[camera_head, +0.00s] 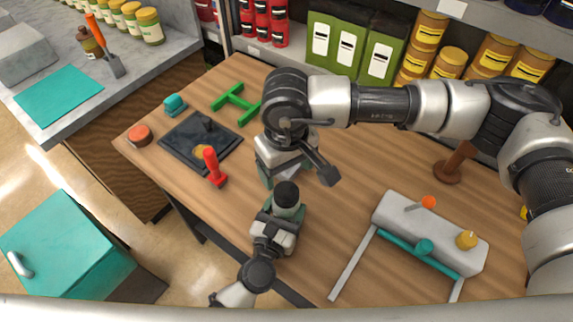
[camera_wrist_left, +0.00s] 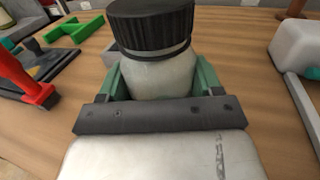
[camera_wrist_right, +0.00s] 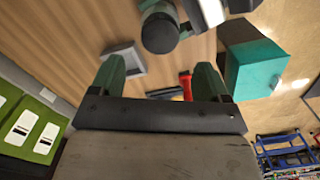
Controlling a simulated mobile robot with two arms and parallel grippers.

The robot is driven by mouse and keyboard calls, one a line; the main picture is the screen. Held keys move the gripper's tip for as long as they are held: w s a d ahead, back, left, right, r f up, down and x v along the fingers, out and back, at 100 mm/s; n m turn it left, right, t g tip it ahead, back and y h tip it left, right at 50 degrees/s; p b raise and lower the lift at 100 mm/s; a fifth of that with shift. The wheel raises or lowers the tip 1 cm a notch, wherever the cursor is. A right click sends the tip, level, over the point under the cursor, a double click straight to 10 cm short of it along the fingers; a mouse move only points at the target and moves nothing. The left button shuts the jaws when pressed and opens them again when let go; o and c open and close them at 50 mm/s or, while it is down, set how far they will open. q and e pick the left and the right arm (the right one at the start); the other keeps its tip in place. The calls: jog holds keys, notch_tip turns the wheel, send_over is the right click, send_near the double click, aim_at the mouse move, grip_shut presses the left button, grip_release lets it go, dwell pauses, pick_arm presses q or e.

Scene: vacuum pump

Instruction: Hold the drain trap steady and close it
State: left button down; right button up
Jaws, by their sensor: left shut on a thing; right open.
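The drain trap looks like a pale bottle with a ribbed black cap. In the head view its dark cap (camera_head: 287,194) shows at the near edge of the table. In the left wrist view its pale body (camera_wrist_left: 160,78) stands between the green fingers of my left gripper (camera_wrist_left: 160,85), which is shut on it. The black cap (camera_wrist_left: 150,28) sits on top, with a thin pale ring below it; I cannot tell how tight it is. My right gripper (camera_head: 282,165) is open and empty, behind the trap. In the right wrist view the cap (camera_wrist_right: 159,33) lies beyond the open fingers (camera_wrist_right: 160,76).
A red-handled tool (camera_head: 214,168) and a dark tray (camera_head: 180,145) lie to the left. A grey-white block (camera_head: 400,218) with coloured knobs stands on the right.

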aim_at(286, 191)
jog(key=shift+f, duration=0.15)
jog(key=shift+f, duration=3.9)
